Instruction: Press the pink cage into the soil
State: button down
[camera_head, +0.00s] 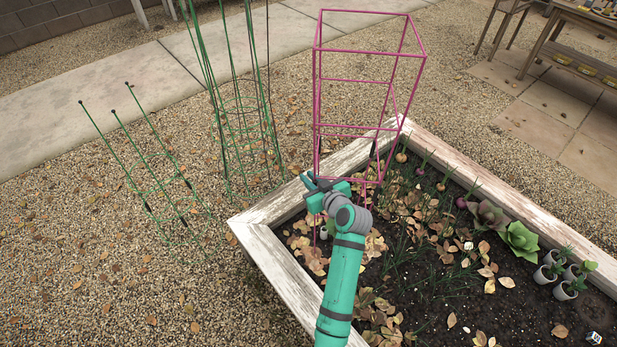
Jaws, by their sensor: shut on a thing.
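The pink cage (368,52) is a tall square wire frame standing nearly upright over the far left corner of the raised bed (262,247). My gripper (318,182) is at the cage's lower left part and is shut on it. My teal arm reaches up from the bottom of the view to the cage. The cage's legs go down toward the dark soil (425,300) near dry leaves. My gripper and arm hide part of its lower end, so I cannot tell how deep the legs sit.
Green wire cages (240,110) and a low green trellis (150,165) stand on the gravel to the left. Small potted plants (567,275) and leafy plants (520,238) are in the bed at right. A wooden table (570,30) stands at the back right.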

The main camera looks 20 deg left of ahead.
jog(key=shift+f, duration=0.9)
jog(key=shift+d+f, duration=0.15)
jog(key=shift+f, duration=0.1)
jog(key=shift+s+f, duration=0.1)
jog(key=shift+f, duration=0.25)
jog(key=c, duration=1.7)
grip_release()
jog(key=shift+r, duration=0.15)
jog(key=v, duration=1)
jog(key=shift+s+d+r, duration=0.15)
jog(key=shift+s, duration=0.05)
